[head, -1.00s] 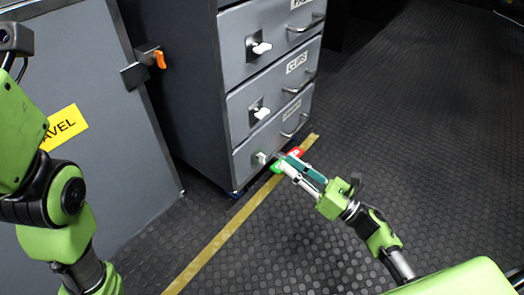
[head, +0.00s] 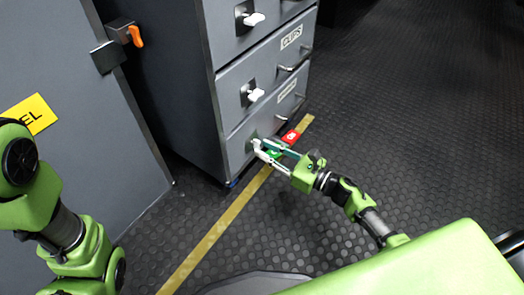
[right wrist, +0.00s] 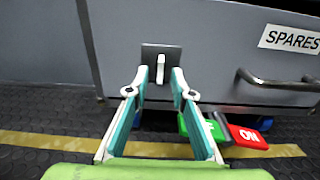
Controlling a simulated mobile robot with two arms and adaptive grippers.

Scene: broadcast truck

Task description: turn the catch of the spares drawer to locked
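The spares drawer (right wrist: 220,45) is the bottom drawer of the grey cabinet, with a white SPARES label (right wrist: 290,39) in the right wrist view. Its catch (right wrist: 160,68) is a small white lever on a dark square plate (right wrist: 172,55); the lever looks upright in that view. My right gripper (right wrist: 159,80) is open, with one finger on each side of the lever and a visible gap on both sides. In the head view the right gripper (head: 259,148) is at the drawer's left end, and its fingertips partly hide the catch. My left gripper is out of view.
The drawer's bar handle (right wrist: 275,80) is right of the catch. A grey panel with an orange latch (head: 135,36) stands left. Open floor lies right.

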